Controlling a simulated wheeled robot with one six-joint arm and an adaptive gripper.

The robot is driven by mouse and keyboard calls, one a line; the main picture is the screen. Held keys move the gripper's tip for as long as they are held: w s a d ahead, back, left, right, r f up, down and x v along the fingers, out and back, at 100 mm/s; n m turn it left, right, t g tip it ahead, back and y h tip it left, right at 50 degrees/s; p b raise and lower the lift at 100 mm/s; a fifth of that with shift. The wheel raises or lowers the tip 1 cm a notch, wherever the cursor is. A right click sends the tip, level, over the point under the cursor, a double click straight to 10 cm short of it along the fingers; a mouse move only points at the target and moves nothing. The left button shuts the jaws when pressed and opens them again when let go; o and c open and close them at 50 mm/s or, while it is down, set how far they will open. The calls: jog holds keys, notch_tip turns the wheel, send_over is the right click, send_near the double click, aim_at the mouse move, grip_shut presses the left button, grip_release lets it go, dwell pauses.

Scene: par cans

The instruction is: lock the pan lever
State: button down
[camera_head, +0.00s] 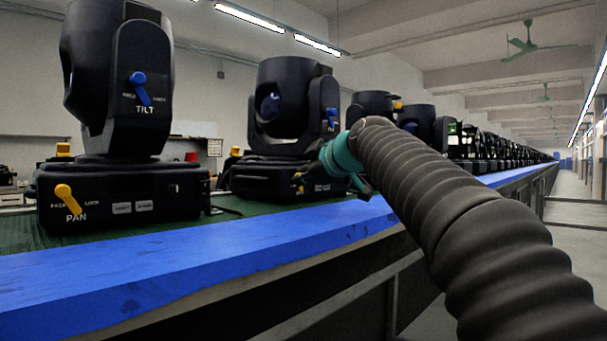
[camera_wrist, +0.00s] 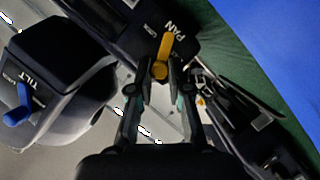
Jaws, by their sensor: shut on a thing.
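The yellow pan lever (camera_wrist: 166,44) sits on the black base beside the white PAN label in the wrist view. Its round end lies between the fingertips of my gripper (camera_wrist: 161,76), which is shut on it. In the head view, my gripper reaches the base of the second moving-head light (camera_head: 285,180), and only a small yellow part of the lever (camera_head: 299,176) shows there. The wrist view also shows this light's blue tilt lever (camera_wrist: 18,117). The small lettering around the pan lever is too blurred to read.
A nearer light's base (camera_head: 120,180) stands at the left, with its own yellow pan lever (camera_head: 64,194) and blue tilt lever (camera_head: 139,88). More lights line the green bench top behind. The blue bench edge (camera_head: 190,262) runs along the front. The aisle (camera_head: 575,215) at right is clear.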

jog(key=m+p, duration=0.1)
jog(key=m+g+p, duration=0.1)
jog(key=shift+w+d+r+y+p, duration=0.3)
jog(key=shift+w+d+r+p, duration=0.05)
jog(key=shift+w+r+p, duration=0.05)
jog(key=shift+w+d+r+m+g+y+p, duration=0.1)
jog(key=shift+w+d+m+g+y+p, duration=0.15)
jog(key=shift+m+p, duration=0.3)
jog(key=shift+w+d+m+g+y+p, duration=0.1)
jog(key=shift+m+g+p, duration=0.25)
jog(key=shift+m+p, duration=0.15)
jog(key=shift+w+d+m+g+y+p, duration=0.35)
jog(key=shift+m+g+p, duration=0.15)
jog(key=shift+m+p, duration=0.4)
jog(key=shift+w+d+f+m+g+y+p, duration=0.2)
jog(key=shift+m+g+y+p, duration=0.1)
jog(key=shift+m+p, duration=0.25)
jog(key=shift+w+d+f+m+g+y+p, duration=0.1)
jog(key=shift+w+f+m+g+y+p, duration=0.15)
jog(key=shift+m+p, duration=0.25)
jog(key=c, duration=1.1)
grip_release()
